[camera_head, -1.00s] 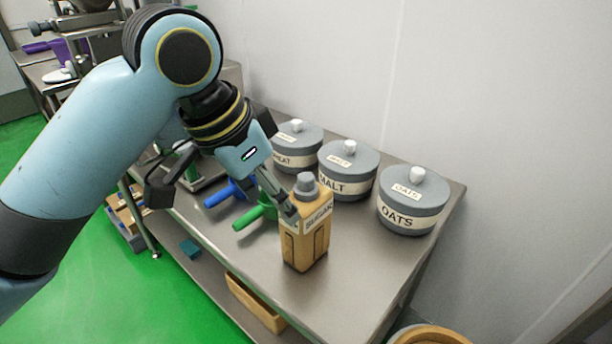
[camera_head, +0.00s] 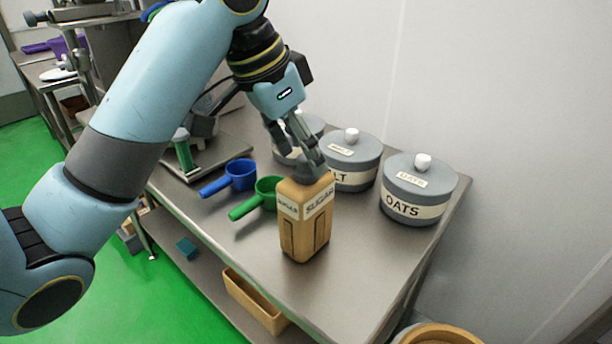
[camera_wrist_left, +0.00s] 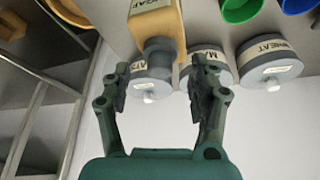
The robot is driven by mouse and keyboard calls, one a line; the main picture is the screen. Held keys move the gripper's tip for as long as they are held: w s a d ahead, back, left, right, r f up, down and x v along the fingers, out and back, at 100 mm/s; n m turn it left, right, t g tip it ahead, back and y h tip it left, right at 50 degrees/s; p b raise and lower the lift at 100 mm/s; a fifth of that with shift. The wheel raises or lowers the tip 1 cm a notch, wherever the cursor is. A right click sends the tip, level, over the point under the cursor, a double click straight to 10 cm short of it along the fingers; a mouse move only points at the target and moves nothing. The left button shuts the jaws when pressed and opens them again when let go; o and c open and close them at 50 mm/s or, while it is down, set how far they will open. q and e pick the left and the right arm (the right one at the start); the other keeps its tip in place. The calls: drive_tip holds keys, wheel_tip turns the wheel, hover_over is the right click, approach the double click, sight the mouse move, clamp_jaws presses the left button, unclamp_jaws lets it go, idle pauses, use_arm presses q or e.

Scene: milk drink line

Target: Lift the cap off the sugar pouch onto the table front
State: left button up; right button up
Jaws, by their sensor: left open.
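The sugar pouch (camera_head: 303,232), a tan upright carton with a white SUGAR label, stands on the steel table (camera_head: 365,262). Its grey cap (camera_head: 312,174) is on top, partly hidden by my fingers in the head view. My left gripper (camera_head: 303,158) is open over the pouch top. In the left wrist view, the cap (camera_wrist_left: 160,52) lies ahead between the spread fingertips of the left gripper (camera_wrist_left: 162,78), with gaps on both sides. The pouch (camera_wrist_left: 155,22) shows behind the cap there. My right gripper is not in view.
Grey lidded jars stand along the wall behind: OATS (camera_head: 416,192), malt (camera_head: 352,160) and a third (camera_head: 290,150) behind my gripper. A green scoop (camera_head: 258,197) and a blue scoop (camera_head: 230,177) lie left of the pouch. The table front beside the pouch is bare.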

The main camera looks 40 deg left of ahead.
use_arm(q)
drive_tip(key=shift+x, duration=1)
drive_tip(key=c, duration=0.8)
drive_tip(key=shift+r, duration=0.1)
